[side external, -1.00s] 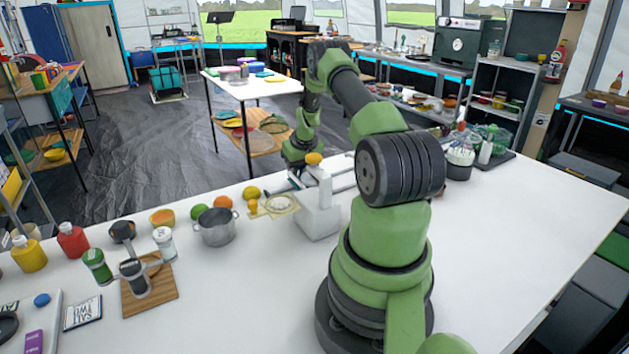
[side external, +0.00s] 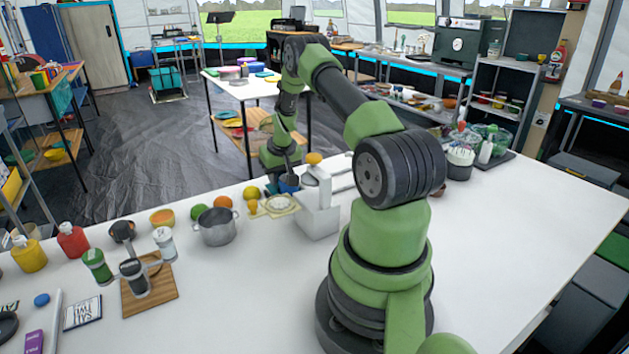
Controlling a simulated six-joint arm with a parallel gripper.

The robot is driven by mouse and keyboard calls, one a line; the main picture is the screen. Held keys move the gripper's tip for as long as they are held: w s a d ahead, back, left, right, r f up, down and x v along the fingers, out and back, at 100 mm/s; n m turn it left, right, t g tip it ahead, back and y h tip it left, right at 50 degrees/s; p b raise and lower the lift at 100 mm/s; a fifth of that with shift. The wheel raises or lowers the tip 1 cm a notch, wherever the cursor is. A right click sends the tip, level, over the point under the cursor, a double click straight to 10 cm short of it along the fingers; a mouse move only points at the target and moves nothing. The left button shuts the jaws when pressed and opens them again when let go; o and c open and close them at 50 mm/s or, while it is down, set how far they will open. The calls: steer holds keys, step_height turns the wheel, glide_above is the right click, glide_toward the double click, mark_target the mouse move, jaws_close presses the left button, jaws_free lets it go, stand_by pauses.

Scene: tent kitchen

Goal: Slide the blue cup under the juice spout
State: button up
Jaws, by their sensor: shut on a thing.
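The blue cup (side external: 289,184) shows as a small patch of blue just left of the white juicer (side external: 318,215), at the level of its upper part. My gripper (side external: 281,177) is at the cup, shut on it; the fingers are small and partly hidden. The juicer is a white block with an upright part and an orange (side external: 313,158) appearing at its top. I cannot make out the spout clearly, or whether the cup is under it or touches the table.
A metal pot (side external: 215,227), a lemon (side external: 251,193), a lime (side external: 198,211) and another orange (side external: 223,202) stand left of the juicer. A flat pale dish (side external: 279,204) lies in front of the cup.

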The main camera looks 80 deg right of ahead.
steer(key=shift+w+a+f, duration=0.1)
steer(key=shift+a+f, duration=0.2)
steer(key=shift+a, duration=0.15)
steer(key=o, duration=0.7)
steer(key=shift+d+r, duration=0.15)
steer(key=shift+r, duration=1.5)
steer(key=shift+d+r, duration=0.1)
steer(key=shift+r, duration=1.95)
